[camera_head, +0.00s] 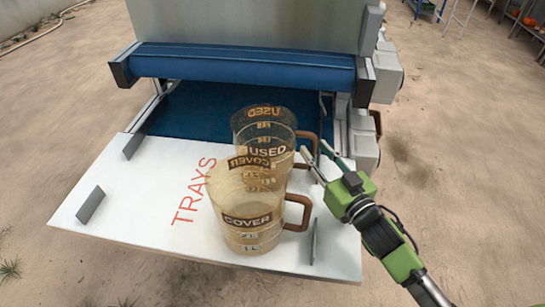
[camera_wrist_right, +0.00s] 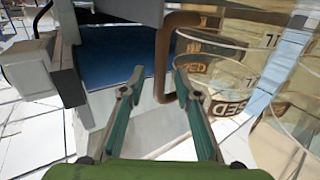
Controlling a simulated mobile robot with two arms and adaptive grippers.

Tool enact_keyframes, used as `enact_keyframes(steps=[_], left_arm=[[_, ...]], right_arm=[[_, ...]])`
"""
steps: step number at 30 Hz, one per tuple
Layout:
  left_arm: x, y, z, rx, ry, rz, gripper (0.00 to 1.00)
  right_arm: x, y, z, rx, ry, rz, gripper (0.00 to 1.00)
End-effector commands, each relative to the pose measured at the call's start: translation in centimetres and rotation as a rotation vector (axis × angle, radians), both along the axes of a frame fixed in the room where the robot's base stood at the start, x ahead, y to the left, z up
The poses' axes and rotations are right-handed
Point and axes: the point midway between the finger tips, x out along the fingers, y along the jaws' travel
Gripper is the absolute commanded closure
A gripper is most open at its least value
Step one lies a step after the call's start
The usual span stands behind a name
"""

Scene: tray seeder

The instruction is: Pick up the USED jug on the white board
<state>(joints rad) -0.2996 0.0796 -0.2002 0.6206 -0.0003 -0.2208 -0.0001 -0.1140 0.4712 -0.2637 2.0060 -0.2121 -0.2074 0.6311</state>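The USED jug (camera_head: 262,124) is a clear amber measuring jug with a brown handle, standing upright at the back of the white board (camera_head: 140,216). The COVER jug (camera_head: 247,222) stands in front of it and hides its lower part. My right gripper (camera_head: 316,154) is open at the right of the USED jug, close to its handle. In the right wrist view the brown handle (camera_wrist_right: 162,62) of the USED jug (camera_wrist_right: 215,48) lies between or just beyond the two open fingertips (camera_wrist_right: 158,76). Contact cannot be told. My left gripper is not in view.
A machine with a blue roller (camera_head: 240,68) and blue belt (camera_head: 195,108) stands behind the board. Small grey upright plates (camera_head: 90,205) stand near the board's edges. The COVER jug's handle (camera_head: 300,212) points right, near my right gripper. The board's left part is clear.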

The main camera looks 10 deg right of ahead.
Motion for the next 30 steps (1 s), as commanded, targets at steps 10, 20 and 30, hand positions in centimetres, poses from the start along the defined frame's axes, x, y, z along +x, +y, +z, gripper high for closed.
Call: enact_keyframes(steps=[10,20,30], left_arm=[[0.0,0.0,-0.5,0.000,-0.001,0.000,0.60],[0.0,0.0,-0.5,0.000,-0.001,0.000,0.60],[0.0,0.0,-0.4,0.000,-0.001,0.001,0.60]], right_arm=[[1.8,0.6,0.0,0.000,0.001,0.001,0.70],[1.8,0.6,0.0,0.000,0.000,0.000,1.00],[1.8,0.6,0.9,0.002,-0.004,0.001,1.00]])
